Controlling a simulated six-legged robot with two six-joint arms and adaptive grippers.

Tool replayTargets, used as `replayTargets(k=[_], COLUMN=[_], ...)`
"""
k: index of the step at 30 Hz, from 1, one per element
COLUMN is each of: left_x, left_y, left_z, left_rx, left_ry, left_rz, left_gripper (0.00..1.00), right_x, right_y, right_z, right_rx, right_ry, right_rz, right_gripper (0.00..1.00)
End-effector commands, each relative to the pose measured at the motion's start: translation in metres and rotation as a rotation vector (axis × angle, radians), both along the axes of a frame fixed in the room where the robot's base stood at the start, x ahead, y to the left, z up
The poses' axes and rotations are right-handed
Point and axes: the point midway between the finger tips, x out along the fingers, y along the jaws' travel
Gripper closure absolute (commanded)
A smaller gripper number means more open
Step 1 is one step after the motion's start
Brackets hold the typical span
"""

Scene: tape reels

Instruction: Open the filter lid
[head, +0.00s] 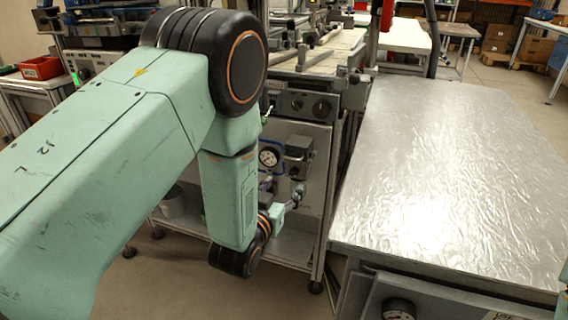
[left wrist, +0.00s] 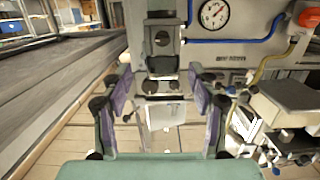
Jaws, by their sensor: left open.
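In the left wrist view an upright grey unit (left wrist: 160,40), which looks like the filter, stands in the middle, with a pale, box-like part (left wrist: 164,114) below it. I cannot tell for certain which part is the lid. My left gripper (left wrist: 160,85) is open. Its two fingers with purple pads stand to the left and right of the unit's lower part, with visible gaps on both sides. In the head view my left gripper (head: 285,210) is small and partly hidden by my wrist, low in front of the machine panel. My right gripper is not in view.
A pressure gauge (head: 268,156) sits on the panel; a gauge also shows in the left wrist view (left wrist: 214,13), with a blue hose (left wrist: 240,40) nearby. A metal fitting (left wrist: 290,105) stands to the right of the fingers. A bare metal-topped table (head: 450,170) fills the right.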

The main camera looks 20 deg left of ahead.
Motion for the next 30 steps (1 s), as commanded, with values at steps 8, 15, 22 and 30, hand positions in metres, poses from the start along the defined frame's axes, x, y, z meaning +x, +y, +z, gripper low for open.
replayTargets(k=[8,15,22,30], left_x=[0.013,0.044,0.076,0.087], left_y=[-0.004,-0.006,-0.008,-0.008], left_z=[0.031,0.031,0.030,0.031], left_rx=[-0.017,-0.018,-0.017,-0.017], left_ry=[-0.141,-0.145,-0.141,-0.139], left_rz=[-0.009,-0.012,-0.011,-0.009], left_gripper=[0.40,0.40,0.40,0.40], right_x=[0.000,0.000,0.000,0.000], right_y=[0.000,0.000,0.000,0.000], right_z=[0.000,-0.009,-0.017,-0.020], right_rx=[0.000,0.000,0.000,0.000], right_ry=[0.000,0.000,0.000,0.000], right_rz=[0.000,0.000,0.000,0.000], right_gripper=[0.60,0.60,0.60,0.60])
